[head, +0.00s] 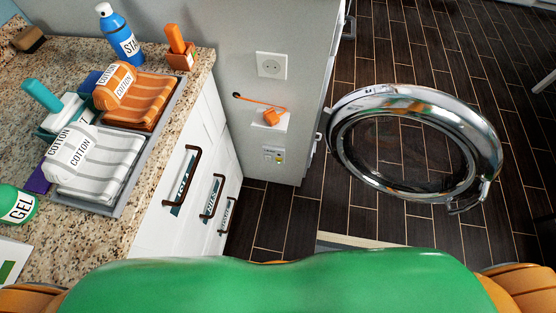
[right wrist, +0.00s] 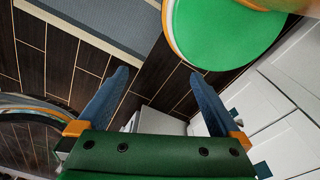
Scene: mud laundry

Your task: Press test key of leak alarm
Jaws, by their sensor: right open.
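A small white wall unit (head: 273,155) with a label and small yellow and green spots sits low on the grey wall in the head view. It looks like the leak alarm, but its key is too small to make out. My right gripper (right wrist: 159,75) shows only in the right wrist view. Its two blue fingers are spread apart with nothing between them. The alarm cannot be made out in that view, so the distance from gripper to alarm is unclear. My left gripper is in neither view.
An orange corded item (head: 270,116) is on a white wall plate below a socket (head: 271,66). An open round washer door (head: 413,143) juts out at right. White drawers (head: 190,195) and a granite counter (head: 150,215) with cotton stacks stand at left. Dark floor lies between.

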